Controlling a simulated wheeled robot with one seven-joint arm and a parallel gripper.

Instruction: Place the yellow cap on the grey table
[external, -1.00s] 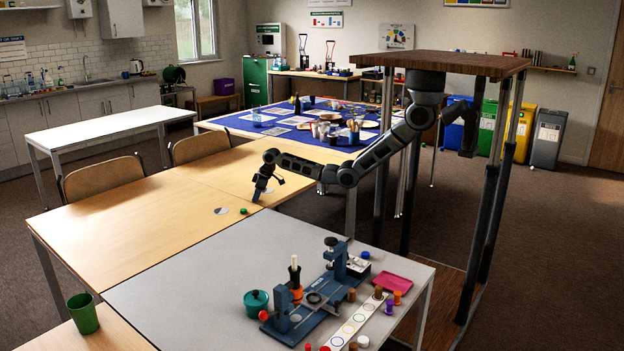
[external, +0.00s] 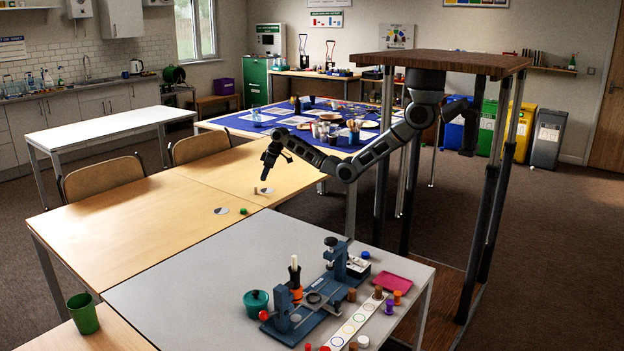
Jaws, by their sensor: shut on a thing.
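My gripper (external: 264,178) is raised above the far wooden table, pointing down. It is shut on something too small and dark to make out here. I cannot pick out the yellow cap in this view; the fingers may hide it. The grey table (external: 190,278) stands in the foreground, nearer the camera than my gripper. My gripper is well away from it, beyond its far edge.
A white disc (external: 221,210), a green cap (external: 243,211) and a small tan piece (external: 256,190) lie on the wooden tables. A blue press (external: 310,309), a teal pot (external: 256,303) and a pink pad (external: 391,282) occupy the grey table's right part; its left part is clear.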

